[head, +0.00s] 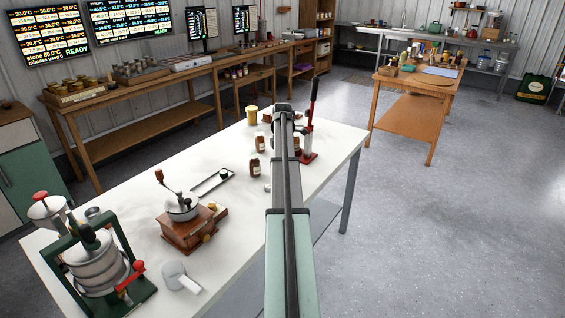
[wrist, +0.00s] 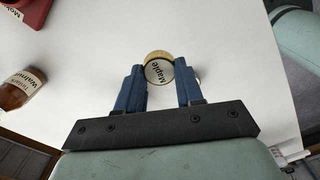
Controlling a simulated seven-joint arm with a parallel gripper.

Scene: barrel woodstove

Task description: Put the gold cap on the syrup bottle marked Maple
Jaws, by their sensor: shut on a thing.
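In the wrist view my gripper (wrist: 160,82) has its two blue fingers closed on a round gold cap (wrist: 149,57). Inside its gold rim is a white face reading "Maple"; I cannot tell if this is on the cap or on something just beyond it. My arm hides the fingertips there.
A red-based lever press (head: 308,150) stands right of my arm. A narrow tray (head: 208,185), a coffee grinder (head: 187,228), a white scoop (head: 178,277) and a green-framed press (head: 98,268) occupy the table's left. The white table (head: 325,140) is bare near its right edge.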

